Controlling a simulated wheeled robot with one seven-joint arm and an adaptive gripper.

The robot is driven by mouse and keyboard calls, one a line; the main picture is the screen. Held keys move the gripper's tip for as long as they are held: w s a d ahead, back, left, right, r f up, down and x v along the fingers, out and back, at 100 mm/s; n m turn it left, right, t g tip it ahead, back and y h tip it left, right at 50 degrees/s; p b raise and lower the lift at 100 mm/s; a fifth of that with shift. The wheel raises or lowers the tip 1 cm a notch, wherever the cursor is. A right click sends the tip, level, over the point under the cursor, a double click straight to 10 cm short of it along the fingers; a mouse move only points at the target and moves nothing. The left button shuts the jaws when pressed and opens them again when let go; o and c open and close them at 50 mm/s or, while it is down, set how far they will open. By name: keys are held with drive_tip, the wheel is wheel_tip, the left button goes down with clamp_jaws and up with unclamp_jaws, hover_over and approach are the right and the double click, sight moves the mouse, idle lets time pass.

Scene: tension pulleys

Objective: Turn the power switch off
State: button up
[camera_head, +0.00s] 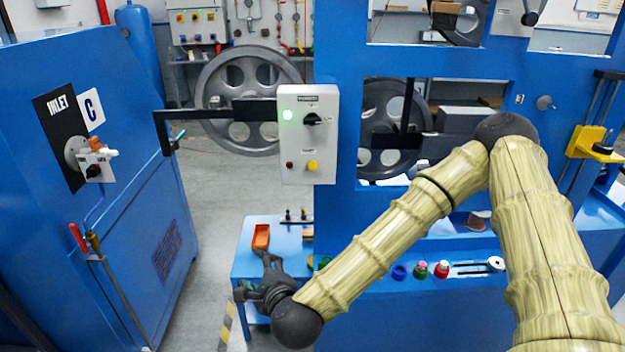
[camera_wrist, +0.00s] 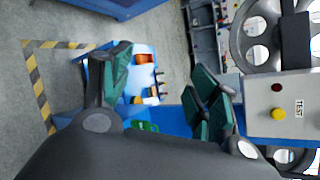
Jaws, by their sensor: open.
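The grey control box (camera_head: 308,134) hangs on the edge of the blue machine frame. It carries a black rotary power switch (camera_head: 313,119), a lit green lamp (camera_head: 288,115), a small dark red button and a yellow button. In the wrist view, the lower part of the box (camera_wrist: 277,105) shows at the right edge; the power switch is out of that view. My gripper (camera_head: 265,268) is below and left of the box, apart from it, near the small blue table. In the wrist view my gripper (camera_wrist: 165,85) is open with nothing between its fingers.
An orange bin (camera_head: 261,237) sits on the small blue table (camera_head: 243,262). A black bar (camera_head: 215,114) juts left from the box in front of a grey pulley wheel (camera_head: 238,75). A blue cabinet (camera_head: 150,215) stands left, with open floor between.

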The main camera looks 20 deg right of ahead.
drive_tip(key=w+d+r+m+t+h, duration=0.1)
drive_tip(key=w+d+r+m, duration=0.15)
drive_tip(key=r, duration=0.45)
drive_tip(key=w+d+r+m+t+h, duration=0.2)
drive_tip(key=d+r+m, duration=0.15)
drive_tip(key=r, duration=0.25)
drive_tip(key=m+t+h+p, duration=0.1)
drive_tip(key=m+h+p, duration=0.3)
drive_tip(key=m, duration=0.6)
approach(313, 121)
drive_tip(key=shift+h, duration=0.3)
drive_tip(key=p+x, duration=0.2)
drive_tip(key=x, duration=0.6)
drive_tip(key=shift+w+a, duration=0.1)
drive_tip(key=shift+w, duration=0.3)
drive_tip(key=c, duration=1)
